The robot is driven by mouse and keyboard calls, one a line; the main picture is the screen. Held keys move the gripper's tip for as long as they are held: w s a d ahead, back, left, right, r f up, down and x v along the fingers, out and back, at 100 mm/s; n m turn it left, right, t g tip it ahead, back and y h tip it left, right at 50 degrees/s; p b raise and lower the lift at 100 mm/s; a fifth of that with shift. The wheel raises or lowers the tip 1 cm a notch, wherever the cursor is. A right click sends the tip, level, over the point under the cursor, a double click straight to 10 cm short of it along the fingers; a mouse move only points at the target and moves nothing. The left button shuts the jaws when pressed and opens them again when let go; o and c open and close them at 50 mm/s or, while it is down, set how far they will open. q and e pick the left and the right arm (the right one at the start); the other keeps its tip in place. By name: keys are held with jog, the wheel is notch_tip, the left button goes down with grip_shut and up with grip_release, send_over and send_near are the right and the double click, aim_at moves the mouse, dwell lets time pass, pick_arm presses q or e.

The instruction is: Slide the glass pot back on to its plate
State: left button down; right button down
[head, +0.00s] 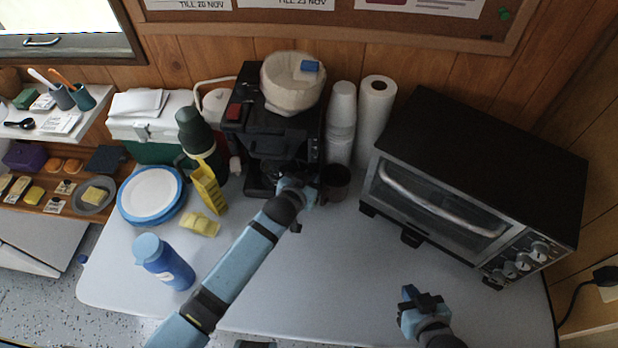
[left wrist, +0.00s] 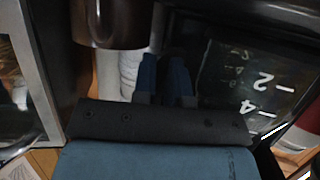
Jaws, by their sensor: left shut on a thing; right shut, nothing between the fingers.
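The black coffee maker (head: 270,135) stands against the back wall with a filter basket on top. The glass pot (left wrist: 245,85), with white level marks, shows close up in the left wrist view; in the head view it is dark and mostly hidden under the brewer. Its plate cannot be made out clearly. My left gripper (head: 298,188) is at the front right of the coffee maker. Its fingers (left wrist: 165,75) are shut beside the glass, on the pot's handle, which they largely hide. My right gripper (head: 422,302) is shut and empty over the front right of the table.
A dark mug (head: 336,182) stands just right of my left gripper, also close in the left wrist view (left wrist: 110,22). Stacked cups (head: 341,125), a paper roll (head: 375,120) and a toaster oven (head: 470,170) stand right. Blue-rimmed plates (head: 150,195) and a blue bottle (head: 165,262) stand left.

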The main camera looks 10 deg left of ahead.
pick_arm(q)
jog(key=shift+f, duration=0.2)
pick_arm(e)
jog(key=shift+f, duration=0.15)
pick_arm(q)
jog(key=c, duration=1.1)
grip_release()
pick_arm(e)
jog(key=shift+r+p, duration=0.35)
jog(key=shift+r, duration=0.05)
pick_arm(q)
jog(key=s+a+r+p, duration=0.1)
jog(key=s+a, duration=0.3)
jog(key=s, duration=0.4)
jog(key=s+a+r+g+p, duration=0.1)
jog(key=s+a+r+p, duration=0.1)
jog(key=s+a, duration=0.3)
jog(key=s+a+r+y+p, duration=0.1)
jog(key=s+a+p, duration=0.2)
jog(key=s, duration=1)
jog(key=shift+a+r+n+g+p, duration=0.3)
jog(key=shift+a+n+p, duration=0.1)
jog(key=shift+a, duration=0.25)
pick_arm(e)
notch_tip(320, 180, up, 6)
jog(key=shift+d+r, duration=0.2)
jog(key=shift+d, duration=0.05)
